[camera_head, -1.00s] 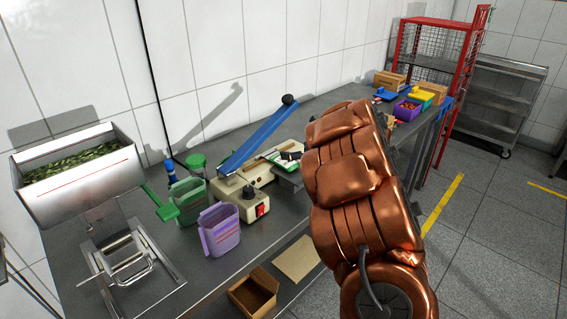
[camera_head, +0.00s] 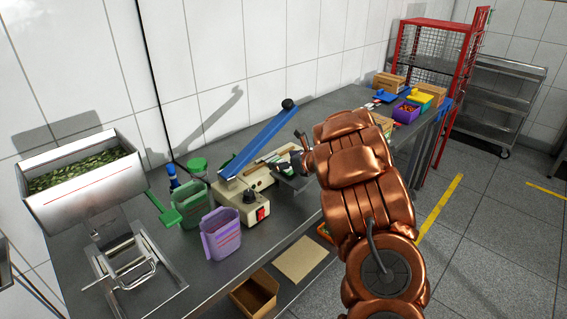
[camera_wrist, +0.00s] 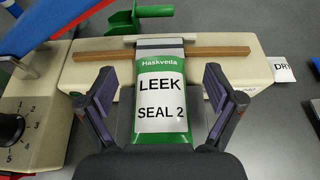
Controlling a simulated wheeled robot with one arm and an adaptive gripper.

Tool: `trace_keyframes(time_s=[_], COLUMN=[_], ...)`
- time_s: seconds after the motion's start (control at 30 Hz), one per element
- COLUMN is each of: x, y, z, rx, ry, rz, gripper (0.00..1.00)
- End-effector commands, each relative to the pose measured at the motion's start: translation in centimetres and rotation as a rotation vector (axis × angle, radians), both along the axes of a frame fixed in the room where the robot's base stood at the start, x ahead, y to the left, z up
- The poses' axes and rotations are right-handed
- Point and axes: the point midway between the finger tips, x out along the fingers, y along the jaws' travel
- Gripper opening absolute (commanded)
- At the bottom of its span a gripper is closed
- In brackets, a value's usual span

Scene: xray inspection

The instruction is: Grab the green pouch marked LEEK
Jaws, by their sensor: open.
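The green pouch marked LEEK (camera_wrist: 160,92) lies in front of the sealer in the wrist view. Its white label reads LEEK, SEAL 2. The top edge of the pouch is at the sealer's brown bar (camera_wrist: 210,53). My gripper (camera_wrist: 158,82) is open, with one finger on each side of the pouch and a gap to it on both sides. The lower end of the pouch is hidden by the gripper's body. In the head view my arm hides part of the pouch, and it shows only as a small patch by the sealer (camera_head: 250,190).
The sealer's blue lever (camera_head: 260,140) stands raised. A green jug (camera_head: 187,202) and a purple jug (camera_head: 220,233) stand left of the sealer. A steel hopper with green pieces (camera_head: 85,190) is at the far left. Colored bins (camera_head: 406,112) sit at the table's far end.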

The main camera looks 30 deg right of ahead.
Motion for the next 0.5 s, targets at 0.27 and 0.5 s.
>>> trace_keyframes(time_s=[0.27, 0.5], x=[1.6, 1.6], y=[0.4, 0.4], z=[-0.7, -0.8], rx=[0.000, 0.000], ry=[0.002, 0.001], rz=[0.001, 0.000], gripper=[0.92, 0.92])
